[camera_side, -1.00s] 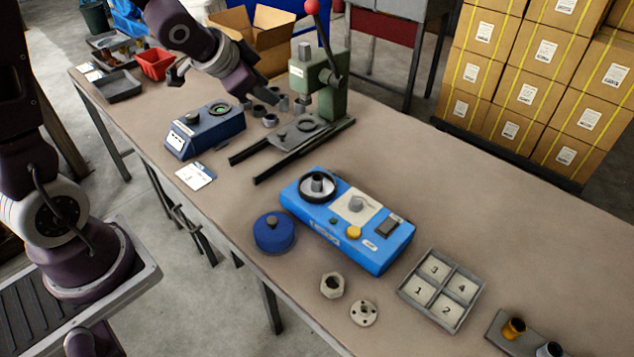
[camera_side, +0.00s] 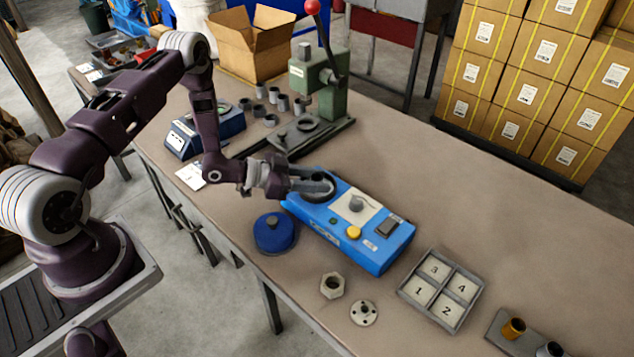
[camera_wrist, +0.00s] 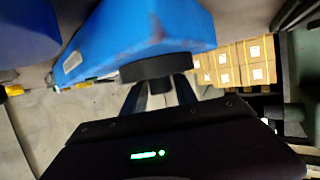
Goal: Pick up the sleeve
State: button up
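Several small grey cylinders, which may be sleeves, stand on the bench beside the green press; one grey cylinder (camera_side: 283,103) is near its base. A brass-coloured cylinder (camera_side: 514,328) and a dark grey one (camera_side: 548,350) stand at the lower right. I cannot tell which is the sleeve. My gripper (camera_side: 308,183) is far from both groups, at the round black part (camera_side: 322,185) on the blue machine (camera_side: 375,235). In the wrist view, my gripper's fingers (camera_wrist: 160,93) stand apart with their tips at a black disc (camera_wrist: 155,66). Whether they grip it is unclear.
The green press (camera_side: 325,85) with its red-knobbed lever stands behind. A blue round lid (camera_side: 274,233), a nut (camera_side: 332,285), a flange (camera_side: 363,313) and a numbered tray (camera_side: 440,291) lie towards the front. The bench's right side is largely clear.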

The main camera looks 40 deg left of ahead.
jog(key=shift+w, duration=0.1)
grip_shut()
jog(key=s+a+r+n+t+y, duration=0.1)
jog(key=s+r+n+y, duration=0.15)
jog(key=r, duration=1.05)
jog(key=s+a+r+n+t+y, duration=0.1)
jog(key=s+r, duration=0.3)
jog(key=r, duration=0.8)
jog(key=m+g+h, duration=0.2)
jog(key=m+h, duration=0.2)
send_over(317, 177)
jog(key=shift+n+y, duration=0.25)
notch_tip(317, 177, down, 15)
jog(key=shift+f, duration=0.1)
